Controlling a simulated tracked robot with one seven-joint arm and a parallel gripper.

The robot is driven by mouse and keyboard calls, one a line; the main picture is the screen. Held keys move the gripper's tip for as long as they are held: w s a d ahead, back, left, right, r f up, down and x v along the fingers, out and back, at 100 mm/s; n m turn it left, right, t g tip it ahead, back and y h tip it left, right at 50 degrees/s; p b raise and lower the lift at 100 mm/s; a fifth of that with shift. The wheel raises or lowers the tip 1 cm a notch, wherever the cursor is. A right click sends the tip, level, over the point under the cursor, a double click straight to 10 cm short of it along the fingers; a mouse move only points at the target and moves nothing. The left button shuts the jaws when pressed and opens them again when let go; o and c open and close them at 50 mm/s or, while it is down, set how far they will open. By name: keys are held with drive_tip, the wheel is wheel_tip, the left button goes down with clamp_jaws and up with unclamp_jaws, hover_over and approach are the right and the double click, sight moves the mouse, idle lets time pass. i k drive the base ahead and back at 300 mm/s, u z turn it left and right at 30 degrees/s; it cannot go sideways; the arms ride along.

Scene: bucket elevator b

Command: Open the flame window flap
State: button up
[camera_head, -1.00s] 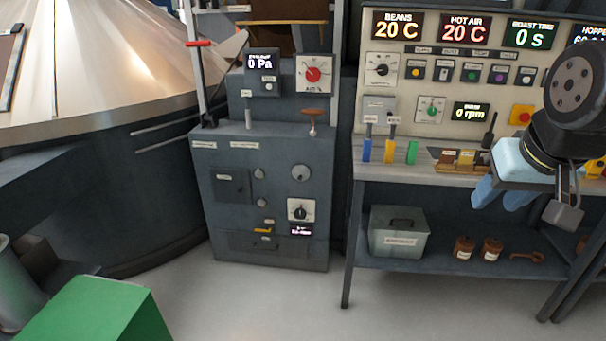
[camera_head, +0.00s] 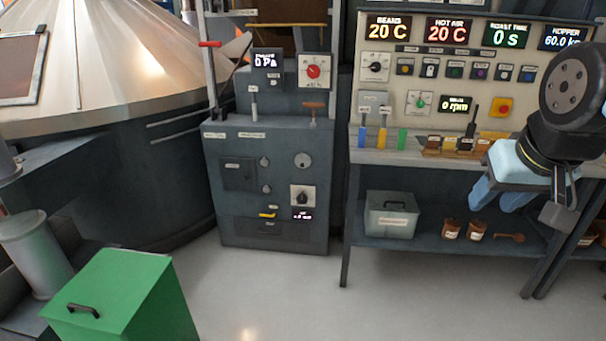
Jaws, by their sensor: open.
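A dark grey burner cabinet (camera_head: 225,222) stands left of the control bench. A dark square panel (camera_head: 239,174) with a small label sits flush on its front at the upper left; it looks like the flame window flap, closed, but its label is too small to read. Small round knobs (camera_head: 264,162) are just right of it. My gripper (camera_head: 497,199), with light blue fingers, is at the right in front of the bench, pointing down and left. It is open and empty, well apart from the cabinet.
The control bench (camera_head: 400,158) has displays, switches and coloured levers; a grey box (camera_head: 390,214) and brown cups stand on its lower shelf. A green box (camera_head: 125,295) with a black handle is at the front left. A large metal drum (camera_head: 110,70) is behind it. The floor before the cabinet is clear.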

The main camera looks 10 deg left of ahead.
sight(302, 160)
drive_tip(key=u, duration=0.65)
drive_tip(key=i, duration=1.75)
drive_tip(key=z, duration=0.45)
drive_tip(key=k, duration=0.85)
drive_tip(key=z, duration=0.2)
drive_tip(key=i, duration=0.85)
drive_tip(key=u, duration=0.05)
